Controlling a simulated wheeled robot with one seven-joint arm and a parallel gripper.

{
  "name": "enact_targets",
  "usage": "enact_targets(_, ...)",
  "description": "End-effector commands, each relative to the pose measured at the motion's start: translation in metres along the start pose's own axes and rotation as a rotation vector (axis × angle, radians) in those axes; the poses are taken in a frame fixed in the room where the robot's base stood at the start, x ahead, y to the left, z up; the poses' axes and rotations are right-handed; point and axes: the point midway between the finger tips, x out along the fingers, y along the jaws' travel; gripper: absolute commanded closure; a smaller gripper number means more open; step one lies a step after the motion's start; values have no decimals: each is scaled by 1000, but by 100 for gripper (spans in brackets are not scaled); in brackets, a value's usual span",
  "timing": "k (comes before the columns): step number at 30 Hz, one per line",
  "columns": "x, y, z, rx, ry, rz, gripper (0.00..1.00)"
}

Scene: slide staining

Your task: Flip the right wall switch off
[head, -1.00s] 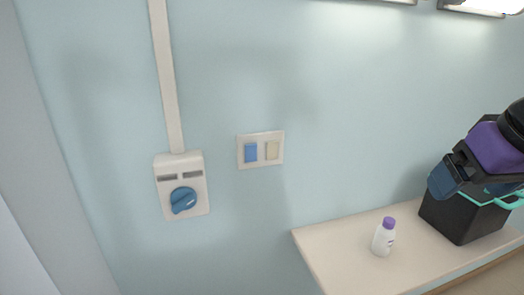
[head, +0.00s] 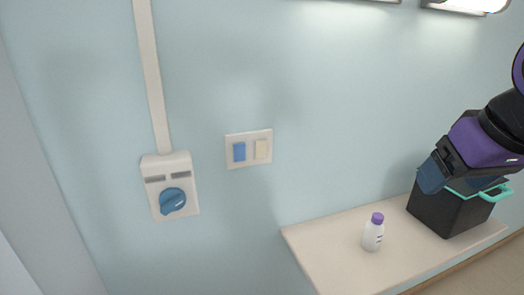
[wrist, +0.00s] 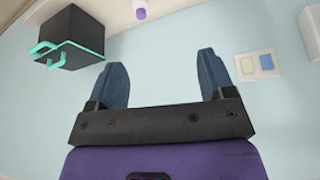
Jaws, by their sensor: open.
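A cream wall plate (head: 230,163) on the pale blue wall holds two rocker switches side by side. The right switch (head: 261,149) is cream and the left switch (head: 239,151) is blue. I cannot tell the rockers' tilt. My gripper (head: 432,172) is well to the right of the plate in the head view, in front of a black box. In the wrist view my gripper (wrist: 162,62) is open with nothing between its blue fingers. That view is upside down, with the plate (wrist: 257,75) beyond the right-hand finger and the cream switch (wrist: 248,66) nearer it.
A wall box with a blue knob (head: 172,200) is left of the plate, below a vertical conduit (head: 152,85). A shelf (head: 325,245) at lower right bears a purple-capped white bottle (head: 372,236) and the black box (head: 440,212) with teal handles. The wall around the plate is clear.

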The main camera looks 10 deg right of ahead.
Motion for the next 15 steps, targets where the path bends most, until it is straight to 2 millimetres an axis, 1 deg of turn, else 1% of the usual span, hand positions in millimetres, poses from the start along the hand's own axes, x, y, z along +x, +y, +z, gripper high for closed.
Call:
enact_targets(1,0,-1,-1,-7,-1,-3,36)
enact_targets(2,0,-2,-2,-15,-1,-6,43)
enact_targets(3,1,-3,-4,-30,-2,-12,52)
enact_targets(5,2,-7,-9,-69,-2,-25,66)
enact_targets(6,3,-10,-14,-104,-2,-38,75)
enact_targets(8,6,-17,-22,-170,-2,-60,89)
enact_targets(9,8,-22,-28,-220,0,-78,98)
enact_targets(10,9,-26,-33,-259,3,-92,100)
enact_targets(15,18,-50,-62,-491,29,-173,100)
